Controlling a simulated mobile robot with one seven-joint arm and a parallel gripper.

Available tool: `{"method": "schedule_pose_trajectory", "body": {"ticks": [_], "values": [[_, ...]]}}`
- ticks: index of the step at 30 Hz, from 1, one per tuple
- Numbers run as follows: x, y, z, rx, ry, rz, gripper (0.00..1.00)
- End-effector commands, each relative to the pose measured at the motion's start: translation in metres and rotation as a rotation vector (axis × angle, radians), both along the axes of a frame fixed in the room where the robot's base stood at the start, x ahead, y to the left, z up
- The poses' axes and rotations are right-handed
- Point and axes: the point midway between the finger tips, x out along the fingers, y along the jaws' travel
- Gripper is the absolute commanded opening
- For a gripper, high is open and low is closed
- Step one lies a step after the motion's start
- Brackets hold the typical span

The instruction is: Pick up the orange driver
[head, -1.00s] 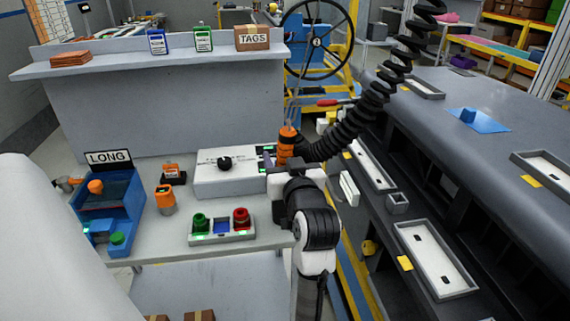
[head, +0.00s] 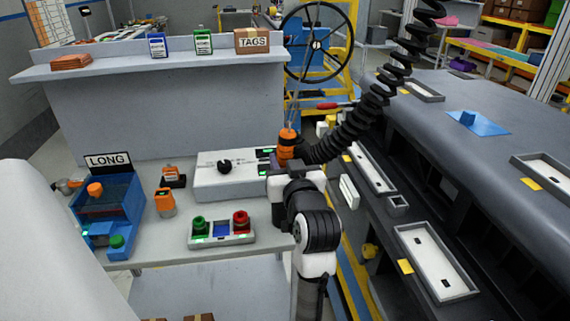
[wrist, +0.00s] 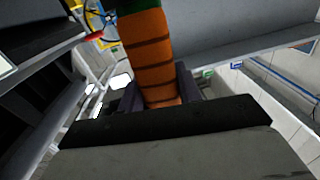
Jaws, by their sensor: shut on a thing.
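The orange driver (head: 288,143) is upright, with dark bands around its body, at the right end of the workbench in the head view. A cable runs up from its top. In the wrist view the orange driver (wrist: 148,55) stands between my fingers, close to the camera. My gripper (wrist: 160,92) is shut on its lower part. In the head view my arm's wrist hides most of the gripper and the driver's lower end.
A white box with a black knob (head: 224,167) stands just left of the driver. A black coiled hose (head: 350,125) passes close on its right. The grey dashboard module (head: 480,130) with trays fills the right. A tray with green and red knobs (head: 222,232) lies in front.

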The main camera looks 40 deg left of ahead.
Motion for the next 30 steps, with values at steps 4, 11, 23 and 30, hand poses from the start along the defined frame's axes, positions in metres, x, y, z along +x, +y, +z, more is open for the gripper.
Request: {"method": "schedule_pose_trajectory", "body": {"ticks": [4, 11, 23, 30], "values": [[0.000, -0.002, 0.014, 0.007, -0.006, -0.001, 0.00], [-0.001, -0.004, 0.042, 0.006, -0.008, -0.001, 0.00], [-0.001, -0.009, 0.093, 0.003, -0.005, -0.001, 0.00], [-0.002, -0.011, 0.113, 0.003, -0.003, 0.000, 0.00]]}}
